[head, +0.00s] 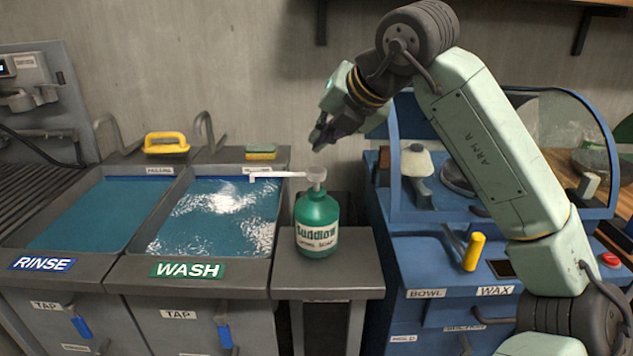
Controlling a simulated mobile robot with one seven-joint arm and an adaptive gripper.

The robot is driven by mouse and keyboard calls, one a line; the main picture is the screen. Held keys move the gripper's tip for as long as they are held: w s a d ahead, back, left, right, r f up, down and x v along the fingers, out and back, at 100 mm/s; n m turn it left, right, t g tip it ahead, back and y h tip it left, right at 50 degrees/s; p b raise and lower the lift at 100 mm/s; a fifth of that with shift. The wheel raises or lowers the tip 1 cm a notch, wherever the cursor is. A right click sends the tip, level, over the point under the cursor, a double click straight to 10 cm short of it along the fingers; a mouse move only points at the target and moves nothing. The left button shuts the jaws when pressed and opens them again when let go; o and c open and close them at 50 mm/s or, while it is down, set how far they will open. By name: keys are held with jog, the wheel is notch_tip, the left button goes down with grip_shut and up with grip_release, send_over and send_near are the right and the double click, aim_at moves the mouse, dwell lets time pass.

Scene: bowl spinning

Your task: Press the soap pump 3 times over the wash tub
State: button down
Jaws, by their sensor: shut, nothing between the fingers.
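The soap pump is a green bottle (317,222) with a dark and white label and a white pump head (316,175). It stands upright on a small grey stand. Its long white spout points left, over the right edge of the wash tub (186,270), which holds blue water with white patches of glare or foam. My gripper (318,141) is shut and empty. It hangs just above the pump head, with a small gap visible between them. The fingertips look dark and point down.
The rinse tub (45,263) with blue water is left of the wash tub. A blue machine (440,250) with a clear hood stands right of the stand. The wall is close behind.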

aim_at(321, 169)
jog(key=shift+f+b, duration=0.4)
jog(key=shift+f, duration=0.5)
dwell(0.7)
jog(key=shift+f+b, duration=0.45)
jog(key=shift+f+b, duration=0.75)
jog(key=shift+f, duration=0.15)
dwell(1.0)
jog(key=shift+r, duration=0.1)
jog(key=shift+r+p, duration=0.9)
jog(key=shift+r, duration=0.3)
jog(key=shift+r, duration=0.1)
jog(key=shift+r+p, duration=1.75)
jog(key=shift+r, duration=0.7)
